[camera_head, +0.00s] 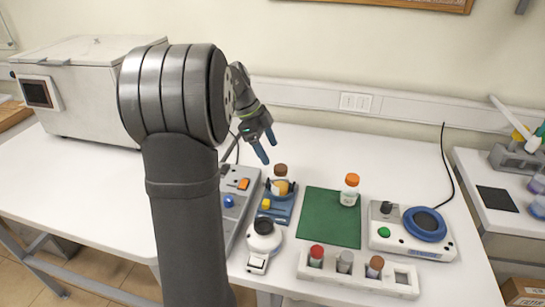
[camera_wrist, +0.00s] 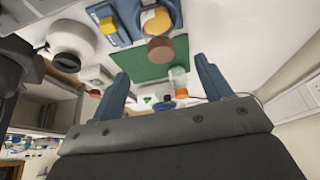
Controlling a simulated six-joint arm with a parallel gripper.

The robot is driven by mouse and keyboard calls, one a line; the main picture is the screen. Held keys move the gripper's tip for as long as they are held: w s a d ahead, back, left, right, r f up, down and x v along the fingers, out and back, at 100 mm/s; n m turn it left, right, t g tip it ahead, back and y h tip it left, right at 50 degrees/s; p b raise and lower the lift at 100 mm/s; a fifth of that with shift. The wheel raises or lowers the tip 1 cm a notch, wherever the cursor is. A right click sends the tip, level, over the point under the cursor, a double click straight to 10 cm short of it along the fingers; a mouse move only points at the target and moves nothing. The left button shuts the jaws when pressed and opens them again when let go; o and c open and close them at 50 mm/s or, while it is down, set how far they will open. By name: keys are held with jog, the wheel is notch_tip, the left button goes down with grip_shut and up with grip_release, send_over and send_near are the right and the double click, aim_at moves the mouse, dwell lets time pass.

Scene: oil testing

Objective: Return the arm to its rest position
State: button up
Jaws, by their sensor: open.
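My gripper (camera_head: 266,148) is in the air above the back of the bench, to the left of the green mat. Its two blue fingers are apart with nothing between them. They also show spread in the wrist view (camera_wrist: 160,98). A brown-capped bottle with amber contents (camera_head: 281,183) stands in a blue device (camera_head: 278,211) below my gripper, apart from it. It shows upside down in the wrist view (camera_wrist: 158,30). My large arm links cover part of the bench at the left.
A green mat (camera_head: 325,222) lies mid-bench with an orange-capped bottle (camera_head: 350,190) on it. A white rack (camera_head: 335,275) holds capped vials in front. A device with a blue ring (camera_head: 412,231) is at right. A large white box (camera_head: 80,85) stands at back left.

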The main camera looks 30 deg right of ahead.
aim_at(282, 167)
jog(key=shift+r, duration=0.15)
jog(key=x, duration=1.2)
jog(key=shift+f, duration=0.2)
notch_tip(282, 167, up, 3)
jog(key=shift+a+f, duration=0.1)
jog(key=shift+f, duration=0.05)
jog(key=shift+w+r, duration=0.1)
jog(key=shift+r, duration=0.4)
jog(key=shift+f, duration=0.1)
